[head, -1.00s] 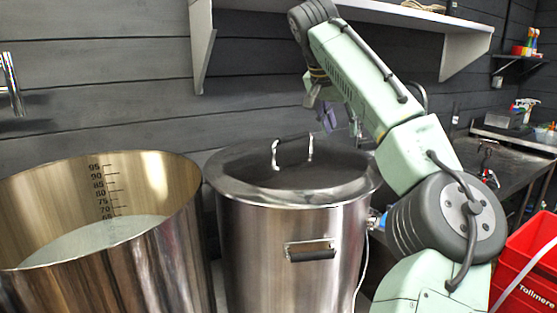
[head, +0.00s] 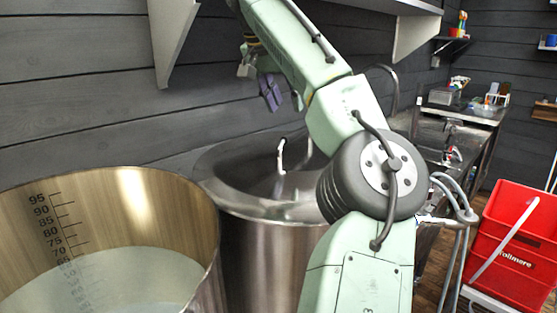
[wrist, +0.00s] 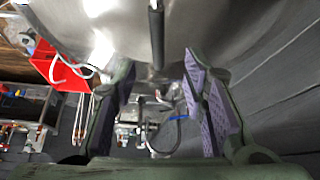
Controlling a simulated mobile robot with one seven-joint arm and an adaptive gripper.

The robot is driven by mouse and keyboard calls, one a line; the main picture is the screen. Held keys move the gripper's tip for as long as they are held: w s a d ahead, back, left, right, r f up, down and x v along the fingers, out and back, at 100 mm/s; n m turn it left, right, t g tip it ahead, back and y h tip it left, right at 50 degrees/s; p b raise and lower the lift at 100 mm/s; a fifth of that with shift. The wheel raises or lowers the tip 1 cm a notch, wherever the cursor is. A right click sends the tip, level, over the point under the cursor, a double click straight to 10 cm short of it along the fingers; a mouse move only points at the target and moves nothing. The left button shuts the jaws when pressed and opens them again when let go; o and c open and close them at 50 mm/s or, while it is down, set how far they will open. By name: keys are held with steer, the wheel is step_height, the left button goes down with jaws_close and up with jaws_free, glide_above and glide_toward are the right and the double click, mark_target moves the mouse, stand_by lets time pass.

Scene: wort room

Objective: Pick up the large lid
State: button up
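The large lid (head: 235,170) is a round, shiny metal cover lying on the steel pot behind my arm. Its upright handle (head: 281,157) shows at the middle, with its right part hidden by my arm. In the wrist view the handle's dark grip bar (wrist: 157,38) runs up and down in front of the metal lid (wrist: 215,25). My gripper (head: 268,88) is in the air above the lid, towards the wall and apart from the handle. In the wrist view my gripper (wrist: 160,72) has its purple-padded fingers spread, with nothing held between them.
An open steel kettle (head: 135,180) with a volume scale and pale liquid stands at the left. A wall shelf bracket (head: 178,40) is near my gripper. A red crate (head: 510,250) stands at the right, beside a counter (head: 470,110) along the wall.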

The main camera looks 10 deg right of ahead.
mark_target(297, 136)
steer(key=shift+w+f, duration=0.15)
steer(key=shift+f, duration=0.15)
steer(key=x, duration=0.4)
steer(key=shift+d+f, duration=0.25)
steer(key=shift+d, duration=0.05)
steer(key=shift+s+p+x, duration=0.2)
steer(key=shift+p+x, duration=0.8)
steer(key=shift+x, duration=1.7)
steer(key=shift+f, duration=0.35)
jaws_close()
steer(key=shift+r, duration=0.1)
